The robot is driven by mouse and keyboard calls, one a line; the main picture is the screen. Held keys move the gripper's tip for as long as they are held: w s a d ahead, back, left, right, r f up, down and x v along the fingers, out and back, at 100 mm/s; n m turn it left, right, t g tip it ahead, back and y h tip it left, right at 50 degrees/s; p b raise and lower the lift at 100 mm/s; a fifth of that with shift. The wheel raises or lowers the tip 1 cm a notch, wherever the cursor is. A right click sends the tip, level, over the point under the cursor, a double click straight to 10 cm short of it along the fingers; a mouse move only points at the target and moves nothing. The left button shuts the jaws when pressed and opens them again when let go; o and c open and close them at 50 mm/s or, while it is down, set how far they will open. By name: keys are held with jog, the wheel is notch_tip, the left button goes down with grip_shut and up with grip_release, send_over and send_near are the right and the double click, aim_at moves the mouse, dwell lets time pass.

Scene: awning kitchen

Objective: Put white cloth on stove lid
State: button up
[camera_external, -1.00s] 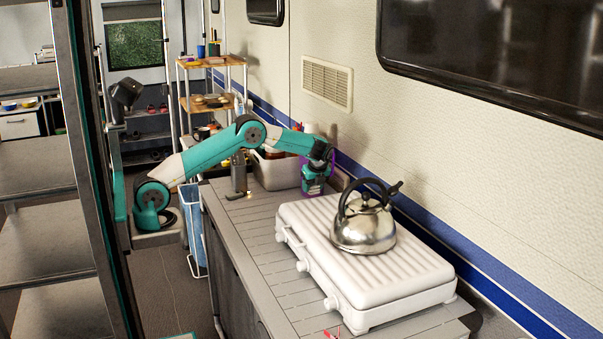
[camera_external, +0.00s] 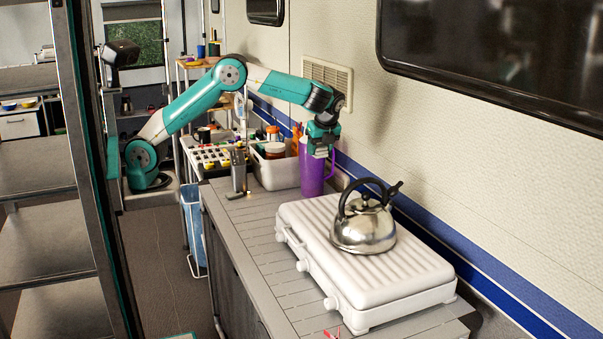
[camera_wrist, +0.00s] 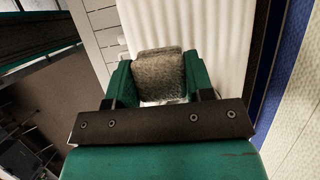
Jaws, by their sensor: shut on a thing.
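My gripper (camera_external: 320,147) is raised above the counter, beyond the far end of the stove and in front of the purple pitcher. In the wrist view my gripper (camera_wrist: 160,76) is shut on the cloth (camera_wrist: 159,68), which looks grey and rough and is bunched between the two green fingers. In the external view the cloth is small and hard to make out. The white ridged stove lid (camera_external: 400,273) is closed over the stove on the counter. The lid also shows in the wrist view (camera_wrist: 222,35), behind the cloth.
A purple pitcher (camera_external: 311,176) stands just behind my gripper, beside a white bin (camera_external: 275,174) of bottles and jars. The wall (camera_external: 440,150) runs along the right. The lid's near and far ends are clear.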

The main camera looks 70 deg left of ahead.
jog(key=shift+s+d+r, duration=0.35)
jog(key=shift+d+r, duration=0.15)
jog(key=shift+r, duration=0.15)
jog(key=shift+s+d+f, duration=0.15)
jog(key=shift+f, duration=0.2)
jog(key=b, duration=0.2)
send_over(316, 210)
jog(key=d, duration=0.2)
jog(key=f, duration=1.4)
jog(key=shift+s+a, duration=0.1)
jog(key=shift+a, duration=0.1)
jog(key=shift+f+p, duration=0.5)
jog(key=shift+f, duration=2.05)
jog(key=shift+f, duration=0.1)
jog(key=shift+f, duration=0.1)
jog(key=o, duration=0.9)
